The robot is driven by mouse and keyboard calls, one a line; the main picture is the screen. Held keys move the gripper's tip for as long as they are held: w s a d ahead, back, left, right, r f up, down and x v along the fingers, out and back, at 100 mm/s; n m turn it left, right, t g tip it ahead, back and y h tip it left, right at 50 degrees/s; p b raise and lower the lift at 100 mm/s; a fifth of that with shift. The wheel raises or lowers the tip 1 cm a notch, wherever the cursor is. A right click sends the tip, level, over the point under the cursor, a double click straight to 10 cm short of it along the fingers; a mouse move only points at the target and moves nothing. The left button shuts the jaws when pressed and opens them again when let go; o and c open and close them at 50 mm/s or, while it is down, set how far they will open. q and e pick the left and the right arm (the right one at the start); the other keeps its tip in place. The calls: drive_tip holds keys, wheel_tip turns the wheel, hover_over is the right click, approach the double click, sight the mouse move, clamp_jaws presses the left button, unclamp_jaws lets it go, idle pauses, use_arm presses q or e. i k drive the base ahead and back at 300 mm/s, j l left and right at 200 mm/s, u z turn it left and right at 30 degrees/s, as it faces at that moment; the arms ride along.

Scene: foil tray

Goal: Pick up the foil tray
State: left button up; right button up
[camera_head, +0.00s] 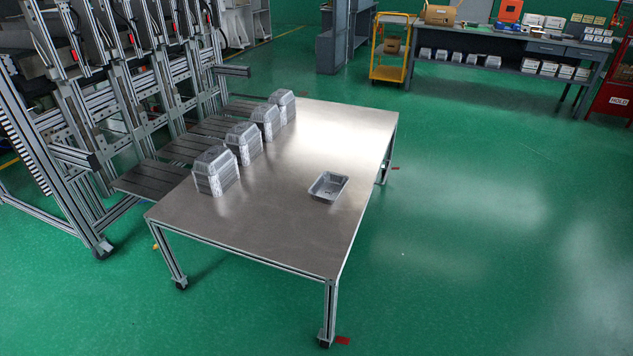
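A single foil tray (328,187) lies upright and empty on the metal table (270,235), right of the table's middle near its right edge. Several stacks of foil trays stand in a row along the table's left side, the nearest stack (216,172) being closest to the front. Neither of my grippers shows in the head view.
A machine frame with aluminium posts (75,205) and dark slats stands against the table's left side. The green floor (490,240) is clear in front and to the right. A yellow cart (390,50) and a workbench (510,45) stand at the back.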

sight(326, 189)
drive_tip(key=i+l+u, duration=0.4)
drive_tip(key=i+l, duration=0.2)
drive_tip(key=l, duration=0.15)
drive_tip(key=i+l+u, duration=0.2)
drive_tip(key=l, duration=0.25)
drive_tip(key=i+l+u, duration=0.2)
drive_tip(key=l, duration=0.3)
drive_tip(key=i+l+u, duration=0.2)
drive_tip(key=l, duration=0.3)
drive_tip(key=i+l+u, duration=0.2)
drive_tip(key=l, duration=0.35)
drive_tip(key=i+l+u, duration=0.2)
drive_tip(key=l, duration=0.35)
drive_tip(key=l+u, duration=0.2)
drive_tip(key=l, duration=0.35)
drive_tip(key=i+l+u, duration=0.1)
drive_tip(key=i+l, duration=0.2)
drive_tip(key=i, duration=0.2)
